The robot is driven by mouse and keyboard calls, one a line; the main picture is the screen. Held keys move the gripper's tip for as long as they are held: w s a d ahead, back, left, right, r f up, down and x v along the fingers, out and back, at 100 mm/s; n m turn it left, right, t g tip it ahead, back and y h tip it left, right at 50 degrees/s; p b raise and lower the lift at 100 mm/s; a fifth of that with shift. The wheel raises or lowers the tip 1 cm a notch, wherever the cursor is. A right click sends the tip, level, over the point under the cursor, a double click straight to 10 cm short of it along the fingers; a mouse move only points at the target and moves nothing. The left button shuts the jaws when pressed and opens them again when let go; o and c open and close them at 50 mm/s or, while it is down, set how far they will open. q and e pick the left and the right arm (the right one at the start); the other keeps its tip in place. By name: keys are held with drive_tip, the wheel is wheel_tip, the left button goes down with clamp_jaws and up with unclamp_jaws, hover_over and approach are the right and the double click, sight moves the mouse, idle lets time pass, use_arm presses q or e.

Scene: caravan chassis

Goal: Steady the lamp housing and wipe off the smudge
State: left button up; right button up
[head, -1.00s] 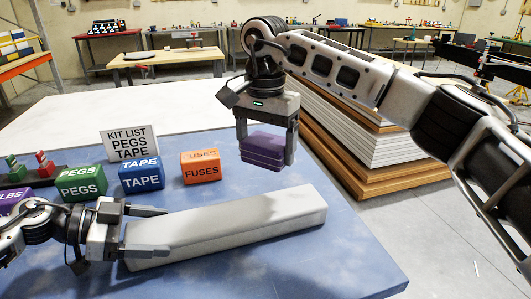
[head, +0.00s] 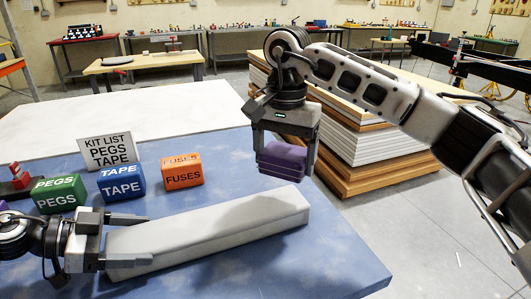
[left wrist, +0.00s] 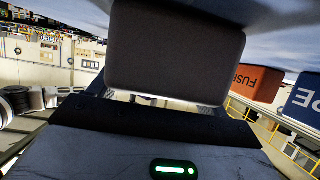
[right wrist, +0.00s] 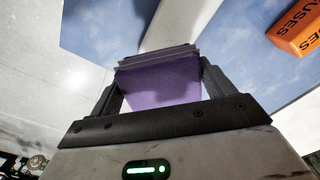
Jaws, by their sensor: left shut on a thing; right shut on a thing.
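The lamp housing (head: 215,228) is a long pale grey bar lying on the blue table top. My left gripper (head: 125,241) is shut on its left end; the housing's end face (left wrist: 175,50) fills the space between the fingers in the left wrist view. My right gripper (head: 286,165) is shut on a purple layered pad (head: 282,162), which also shows in the right wrist view (right wrist: 160,82). The pad hangs near the housing's right end, apparently above it and apart. A grey shade lies on the housing's top; I cannot tell smudge from shadow.
Behind the housing stand a green PEGS box (head: 59,194), a blue TAPE box (head: 121,183), an orange FUSES box (head: 182,171) and a kit list sign (head: 107,149). Stacked boards (head: 375,150) stand behind my right arm. The table's right front is clear.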

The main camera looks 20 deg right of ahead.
hover_over(282, 203)
drive_tip(key=shift+w+f, duration=0.15)
drive_tip(key=shift+f, duration=2.65)
use_arm(q)
drive_tip(key=shift+f, duration=0.1)
use_arm(e)
drive_tip(key=shift+f, duration=1)
drive_tip(key=shift+w+a+r, duration=0.1)
drive_tip(key=shift+w, duration=1.9)
use_arm(q)
drive_tip(key=shift+a, duration=0.1)
use_arm(e)
drive_tip(key=shift+s+f, duration=0.25)
drive_tip(key=shift+s, duration=0.85)
drive_tip(key=shift+s+f, duration=0.25)
drive_tip(key=shift+s, duration=0.8)
drive_tip(key=shift+r, duration=0.15)
